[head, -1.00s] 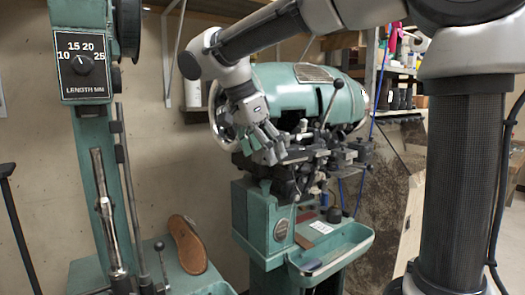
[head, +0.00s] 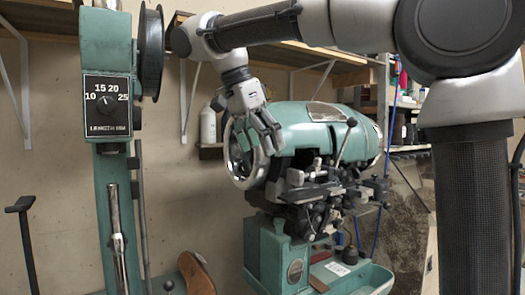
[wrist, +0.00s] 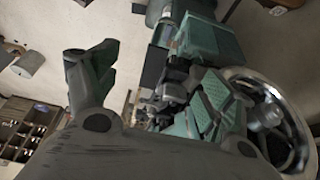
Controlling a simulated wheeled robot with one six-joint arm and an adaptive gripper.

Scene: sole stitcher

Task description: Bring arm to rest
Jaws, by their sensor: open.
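My gripper (head: 264,139) is open and empty in the head view, pointing down in front of the left end of the green sole stitcher (head: 300,128). My arm reaches across the top of the picture from the right. In the wrist view my gripper (wrist: 150,95) shows its two fingers spread well apart, with nothing held between them. The stitcher's green and dark parts (wrist: 212,40) show beyond the right finger, and its shiny handwheel (wrist: 285,115) is at the right. I cannot tell how close the fingers are to the machine.
A green column with a length dial (head: 106,107) stands at the left. A brown shoe sole (head: 197,273) is at the bottom. A white bottle (head: 208,124) stands on a small wall shelf. Wooden shelves (head: 265,40) run behind my arm. A green tray (head: 362,277) juts from the stitcher's base.

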